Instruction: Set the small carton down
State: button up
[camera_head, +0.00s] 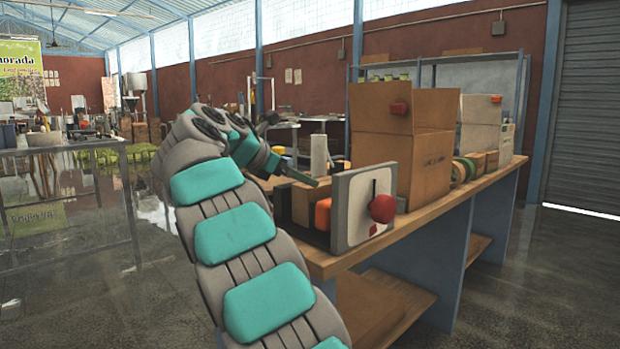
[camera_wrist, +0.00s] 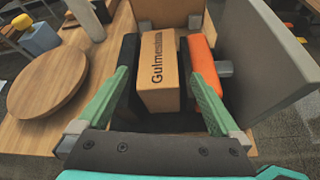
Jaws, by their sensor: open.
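The small carton (camera_wrist: 159,60) is a brown box with "Gulmen" lettering. In the wrist view it stands in a device between a black upright (camera_wrist: 128,50) and an orange pad (camera_wrist: 202,58). My gripper (camera_wrist: 158,76) is open, with one green finger on each side of the carton and a gap between them and it. In the head view my gripper (camera_head: 291,152) is above the device, whose orange pad (camera_head: 323,214) shows behind a pale panel with a red knob (camera_head: 382,208). The carton shows there only partly, behind the panel. Its underside is hidden.
The device stands at the near end of a wooden bench (camera_head: 455,195). A large open carton (camera_head: 425,160) stands right behind it. A round wooden disc (camera_wrist: 50,78) and a white cylinder (camera_wrist: 86,18) are to the left in the wrist view.

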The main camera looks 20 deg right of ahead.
jog(key=v, duration=0.4)
jog(key=shift+f, duration=0.1)
dwell(1.2)
